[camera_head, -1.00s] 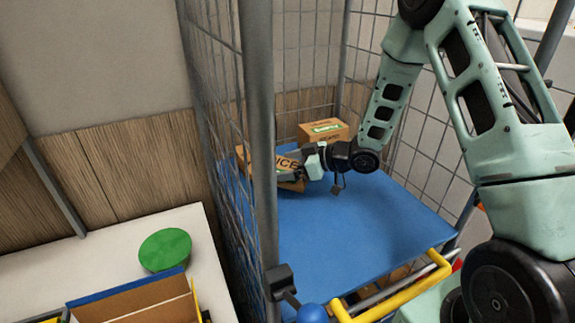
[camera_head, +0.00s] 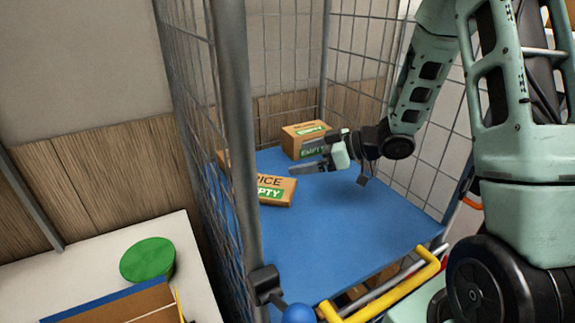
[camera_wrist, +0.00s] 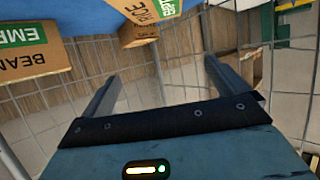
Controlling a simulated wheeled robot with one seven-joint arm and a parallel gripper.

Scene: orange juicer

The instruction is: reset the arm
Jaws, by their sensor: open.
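My gripper (camera_head: 312,157) is inside the wire cage cart, raised above its blue shelf (camera_head: 335,225). Its two fingers are apart with nothing between them; they also show in the wrist view (camera_wrist: 165,82). A cardboard box marked "RICE" and "EMPTY" (camera_head: 272,190) lies on the shelf, below and left of the fingers. Another box with "EMPTY" labels (camera_head: 303,136) stands at the back of the shelf, behind the gripper. In the wrist view, the bean box (camera_wrist: 28,48) is at the left and the rice box (camera_wrist: 140,28) at the top.
A grey cart post (camera_head: 232,130) and wire mesh stand left of the arm. A yellow handle (camera_head: 395,285) crosses the cart's front. A white table with a green round object (camera_head: 148,258) and an open carton (camera_head: 120,303) is at lower left. The shelf's front middle is clear.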

